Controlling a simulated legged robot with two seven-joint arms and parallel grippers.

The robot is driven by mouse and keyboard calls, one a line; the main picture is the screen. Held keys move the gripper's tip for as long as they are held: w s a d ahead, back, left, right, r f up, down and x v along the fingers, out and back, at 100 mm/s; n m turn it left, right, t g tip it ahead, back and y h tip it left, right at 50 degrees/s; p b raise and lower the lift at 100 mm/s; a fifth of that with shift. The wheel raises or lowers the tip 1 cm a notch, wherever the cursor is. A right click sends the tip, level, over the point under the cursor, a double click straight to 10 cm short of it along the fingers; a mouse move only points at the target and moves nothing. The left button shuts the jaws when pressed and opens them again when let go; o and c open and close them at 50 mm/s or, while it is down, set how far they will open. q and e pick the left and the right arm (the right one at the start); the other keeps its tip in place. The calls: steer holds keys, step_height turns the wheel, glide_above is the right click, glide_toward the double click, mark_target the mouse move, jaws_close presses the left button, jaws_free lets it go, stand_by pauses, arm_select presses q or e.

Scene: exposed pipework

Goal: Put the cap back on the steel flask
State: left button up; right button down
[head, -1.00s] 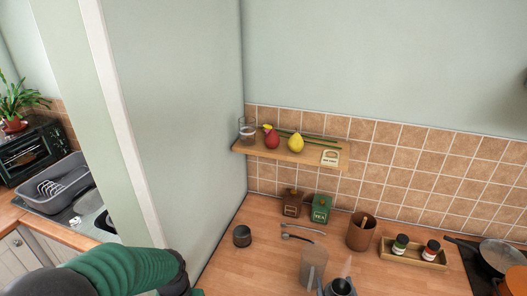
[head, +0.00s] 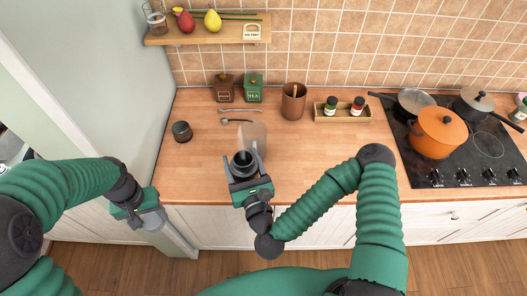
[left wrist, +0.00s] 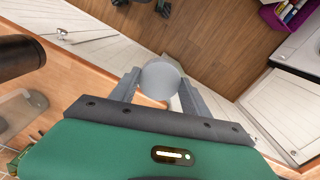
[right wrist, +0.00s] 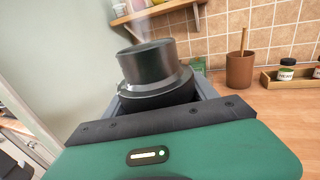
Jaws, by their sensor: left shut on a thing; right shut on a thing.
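The flask (head: 243,161) is a dark grey metal cylinder with its round top facing up. My right gripper (head: 246,176) is shut on it, above the counter's front edge. The right wrist view shows the flask (right wrist: 152,72) upright between the fingers, with faint vapour above it. My left gripper (head: 150,216) is to the left, in front of the counter edge and apart from the flask. It is shut on a smooth grey round piece, apparently the cap (left wrist: 160,78), held between the fingertips in the left wrist view.
A clear container (head: 252,134) stands just behind the flask. A dark round jar (head: 182,131) and spoons (head: 237,121) are on the counter (head: 330,160). A brown cup (head: 293,101) and spice tray (head: 343,114) stand behind. A hob with an orange pot (head: 437,135) is at right.

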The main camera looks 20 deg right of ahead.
arm_select(q)
steer(key=shift+a, duration=0.15)
arm_select(e)
steer(key=s+a+r, duration=0.1)
steer(key=a+r, duration=0.1)
steer(key=a, duration=0.7)
steer(key=shift+r, duration=0.25)
arm_select(q)
steer(key=shift+d+r, duration=0.1)
steer(key=shift+d, duration=0.1)
arm_select(e)
steer(key=shift+d, duration=0.1)
arm_select(q)
steer(key=w+d+r+m, duration=0.2)
steer(key=d+r, duration=0.2)
steer(key=r, duration=0.2)
steer(key=w+d+r+m, duration=0.1)
steer(key=w+d+r, duration=0.25)
steer(key=r, duration=0.35)
steer(key=s+d+r+m, duration=0.3)
steer(key=d+r, duration=0.7)
steer(key=d, duration=0.2)
steer(key=shift+f, duration=0.15)
